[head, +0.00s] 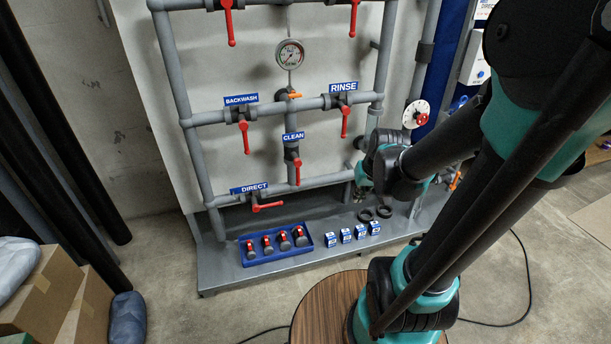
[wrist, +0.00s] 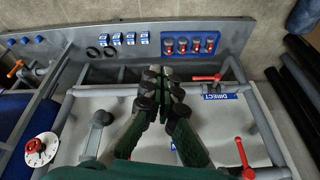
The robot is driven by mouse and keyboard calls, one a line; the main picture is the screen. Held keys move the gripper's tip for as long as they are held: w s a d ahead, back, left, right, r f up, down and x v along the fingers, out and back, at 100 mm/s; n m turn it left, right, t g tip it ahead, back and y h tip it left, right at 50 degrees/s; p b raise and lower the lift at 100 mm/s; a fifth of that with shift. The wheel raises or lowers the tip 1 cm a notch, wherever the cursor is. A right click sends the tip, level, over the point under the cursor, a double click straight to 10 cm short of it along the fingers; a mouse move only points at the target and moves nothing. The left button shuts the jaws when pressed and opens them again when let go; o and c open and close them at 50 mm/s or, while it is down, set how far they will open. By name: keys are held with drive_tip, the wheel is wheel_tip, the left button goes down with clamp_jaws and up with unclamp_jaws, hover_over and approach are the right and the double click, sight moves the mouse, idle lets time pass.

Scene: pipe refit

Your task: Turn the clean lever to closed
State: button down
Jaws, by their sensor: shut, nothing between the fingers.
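The clean lever (head: 297,172) is red and hangs down along its vertical pipe in the head view, just under the CLEAN label (head: 293,136). My gripper (head: 363,191) is to the right of the clean lever and apart from it in the head view, low in front of the pipe panel. In the wrist view my gripper (wrist: 164,82) is shut and empty, its fingertips together. The clean lever cannot be made out in the wrist view; my gripper's fingers cover the middle of the panel there.
The direct lever (head: 267,207) lies level; the backwash lever (head: 245,137) and rinse lever (head: 345,121) hang down. A blue tray (head: 277,257) of red-and-grey parts, several small blue-and-white boxes (head: 346,235) and black rings (head: 384,212) sit on the base ledge. A gauge (head: 290,54) is above.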

sight(298, 173)
drive_tip(key=w+a+f+y, duration=0.1)
drive_tip(key=w+a+f, duration=0.1)
drive_tip(key=w, duration=0.8)
drive_tip(key=w+a+f+n+y, duration=0.1)
drive_tip(key=w+f, duration=0.4)
drive_tip(key=w, duration=0.6)
drive_tip(key=w+a+f+y, duration=0.2)
drive_tip(key=w+f+y, duration=0.1)
drive_tip(key=w, duration=0.7)
drive_tip(key=shift+w+a+f+n, duration=0.25)
drive_tip(key=shift+a+f+n, duration=0.15)
drive_tip(key=shift+f, duration=0.3)
drive_tip(key=w+a+f, duration=0.3)
drive_tip(key=a+f, duration=0.5)
drive_tip(key=a, duration=0.1)
